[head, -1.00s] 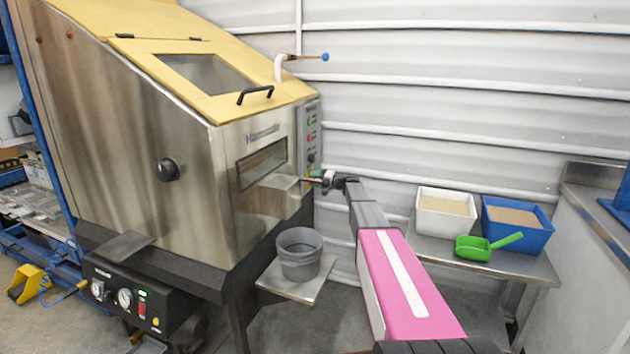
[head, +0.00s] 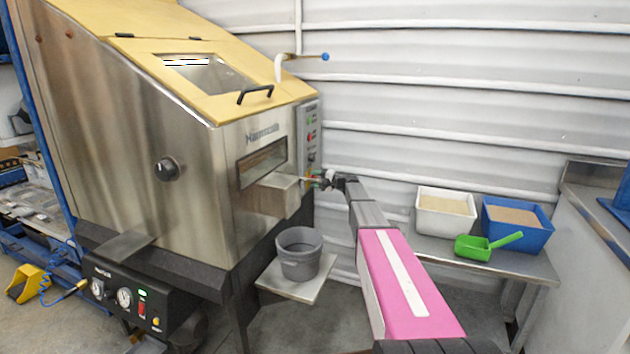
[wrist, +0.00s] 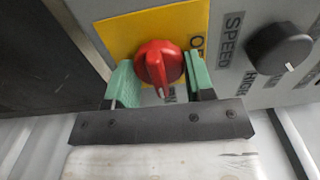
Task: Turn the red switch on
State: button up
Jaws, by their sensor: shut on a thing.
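The red switch (wrist: 157,62) is a round knob on a yellow plate (wrist: 118,38) in the wrist view. Its white mark points down toward a partly hidden label ending in N; "OF" shows at its upper right. My gripper (wrist: 160,76) has its green fingers on either side of the knob and is shut on it. In the head view my gripper (head: 318,181) reaches the lower part of the narrow control panel (head: 308,130) on the steel hopper (head: 130,140). The switch cannot be made out there.
A black speed knob (wrist: 279,48) sits right of the switch. A grey bucket (head: 299,262) stands on a shelf below my gripper. A white bin (head: 445,228), a blue bin (head: 540,235) and a green scoop (head: 475,247) are on the right bench.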

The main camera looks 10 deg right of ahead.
jog(key=o, duration=0.9)
jog(key=v, duration=1)
jog(key=shift+s+d, duration=0.2)
jog(key=shift+d, duration=0.15)
jog(key=shift+s, duration=0.1)
